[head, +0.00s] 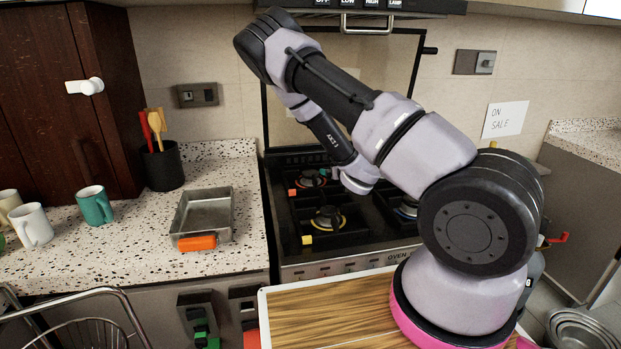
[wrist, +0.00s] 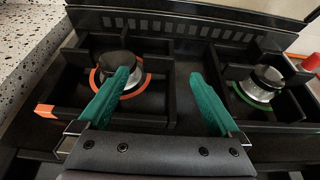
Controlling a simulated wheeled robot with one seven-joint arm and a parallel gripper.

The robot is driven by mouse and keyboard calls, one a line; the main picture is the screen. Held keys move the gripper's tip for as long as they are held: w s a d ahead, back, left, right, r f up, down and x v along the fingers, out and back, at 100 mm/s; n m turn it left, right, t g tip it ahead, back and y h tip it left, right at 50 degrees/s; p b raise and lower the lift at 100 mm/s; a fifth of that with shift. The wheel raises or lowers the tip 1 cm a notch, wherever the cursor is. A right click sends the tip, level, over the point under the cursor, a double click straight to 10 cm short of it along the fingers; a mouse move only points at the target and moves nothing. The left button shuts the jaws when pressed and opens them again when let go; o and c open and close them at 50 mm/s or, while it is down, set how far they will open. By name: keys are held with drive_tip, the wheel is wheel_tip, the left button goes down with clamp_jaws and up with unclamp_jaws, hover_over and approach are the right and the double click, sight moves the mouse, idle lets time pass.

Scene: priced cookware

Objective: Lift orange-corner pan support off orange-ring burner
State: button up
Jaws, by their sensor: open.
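The orange-corner pan support (wrist: 63,88) is a black frame around the orange-ring burner (wrist: 121,80) in the wrist view. Its orange corner (wrist: 45,110) is at the near left. In the head view the orange-ring burner (head: 311,178) is at the stove's back left, with the orange corner (head: 291,192) beside it. My gripper (wrist: 160,76) is open, with its green fingers spread. The left finger overlaps the burner in the picture, and the support's right bar (wrist: 170,88) shows between the fingers. Contact cannot be told.
A green-ring burner (wrist: 255,92) is at the right in the wrist view. A yellow-ring burner (head: 328,218) is in front and a blue-ring one (head: 407,210) to the right. A metal pan (head: 205,212) stands on the left counter. A backsplash panel rises behind the stove.

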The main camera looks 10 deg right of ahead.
drive_tip(key=shift+r+x, duration=0.15)
drive_tip(key=shift+x, duration=1.2)
drive_tip(key=shift+r+x, duration=0.15)
drive_tip(key=shift+x, duration=1.2)
drive_tip(key=shift+w+a, duration=0.15)
clamp_jaws()
